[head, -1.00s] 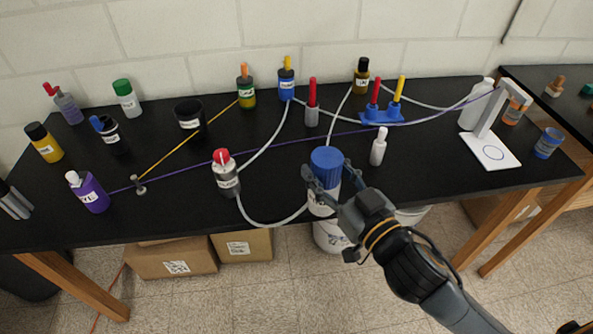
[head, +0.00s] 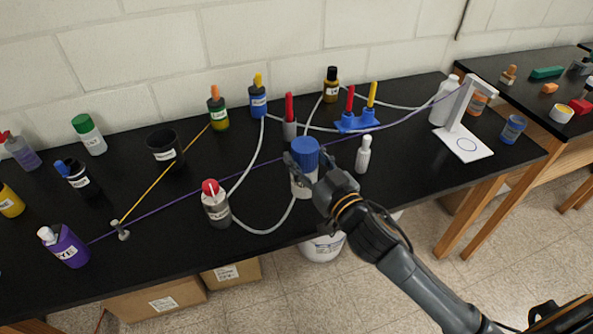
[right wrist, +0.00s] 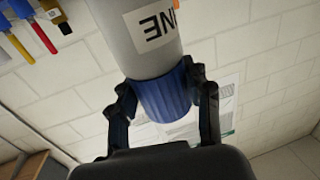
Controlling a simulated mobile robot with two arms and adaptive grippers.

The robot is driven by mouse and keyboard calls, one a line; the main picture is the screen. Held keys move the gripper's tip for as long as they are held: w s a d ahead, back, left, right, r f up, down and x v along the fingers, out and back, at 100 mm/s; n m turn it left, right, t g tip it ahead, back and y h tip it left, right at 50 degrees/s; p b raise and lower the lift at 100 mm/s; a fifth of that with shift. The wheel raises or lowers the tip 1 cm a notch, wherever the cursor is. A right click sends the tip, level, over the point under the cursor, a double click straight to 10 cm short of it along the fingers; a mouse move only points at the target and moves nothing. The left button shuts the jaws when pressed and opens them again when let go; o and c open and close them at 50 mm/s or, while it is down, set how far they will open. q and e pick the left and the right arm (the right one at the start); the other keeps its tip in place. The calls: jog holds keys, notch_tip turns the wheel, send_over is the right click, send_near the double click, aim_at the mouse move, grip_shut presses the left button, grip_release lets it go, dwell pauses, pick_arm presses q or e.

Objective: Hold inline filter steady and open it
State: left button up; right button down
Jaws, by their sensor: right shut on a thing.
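The inline filter is a pale cylinder (head: 303,186) with a blue cap (head: 305,147), upright near the front edge of the black bench. In the right wrist view its grey-white body (right wrist: 145,35) carries a label whose letters appear upside down, and its ribbed blue cap (right wrist: 165,94) lies between the fingers. My right gripper (head: 306,164) is shut on the blue cap, one finger on each side. A white tube (head: 268,231) loops up to the filter's lower part. Whether the base touches the bench is unclear. My left gripper is not in view.
A red-capped bottle (head: 216,207) stands to the left and a small white bottle (head: 363,157) to the right. A red-topped holder (head: 290,118) stands behind. A purple line (head: 190,199) crosses the bench. A white stand (head: 462,135) is at the right.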

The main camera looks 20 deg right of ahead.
jog(key=w+f, duration=0.5)
jog(key=f, duration=0.4)
jog(key=shift+a, duration=0.15)
jog(key=shift+w, duration=0.1)
jog(key=shift+f+b, duration=0.2)
jog(key=shift+b, duration=0.2)
jog(key=c, duration=0.6)
grip_release()
jog(key=shift+r, duration=0.15)
